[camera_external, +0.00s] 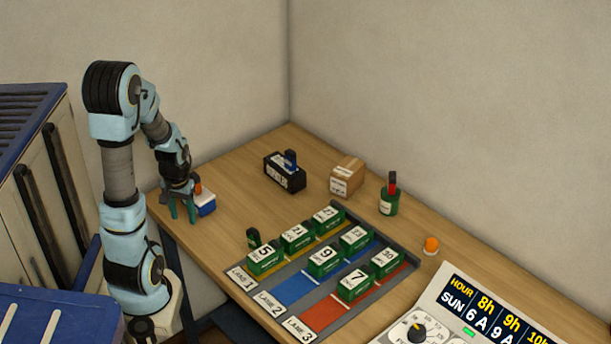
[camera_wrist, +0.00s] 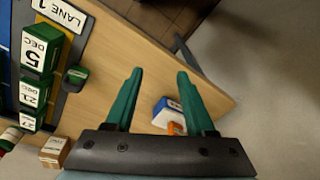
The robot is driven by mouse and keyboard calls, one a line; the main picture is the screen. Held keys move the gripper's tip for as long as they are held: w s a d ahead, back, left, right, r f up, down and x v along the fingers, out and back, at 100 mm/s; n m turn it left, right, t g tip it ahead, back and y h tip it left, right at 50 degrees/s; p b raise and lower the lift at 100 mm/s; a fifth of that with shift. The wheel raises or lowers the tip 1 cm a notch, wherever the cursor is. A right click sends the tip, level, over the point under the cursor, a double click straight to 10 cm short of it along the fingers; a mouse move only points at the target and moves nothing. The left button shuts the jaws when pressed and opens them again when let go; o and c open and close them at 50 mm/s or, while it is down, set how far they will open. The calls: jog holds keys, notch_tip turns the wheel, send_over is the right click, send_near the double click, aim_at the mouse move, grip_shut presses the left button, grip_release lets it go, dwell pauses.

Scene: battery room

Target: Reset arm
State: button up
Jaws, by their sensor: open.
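My gripper (camera_external: 180,212) hangs with its green fingers pointing down near the left edge of the wooden table. In the wrist view my gripper (camera_wrist: 158,85) is open, with nothing between its two fingers. A small blue and white box with an orange part (camera_external: 205,203) stands just right of the fingers in the external view.
A lane tray (camera_external: 247,294) holds several green dated batteries. A panel (camera_external: 440,300) is at front right.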

jog(key=shift+r+n+h, duration=0.3)
jog(key=shift+r+n, duration=0.4)
jog(key=shift+n, duration=0.2)
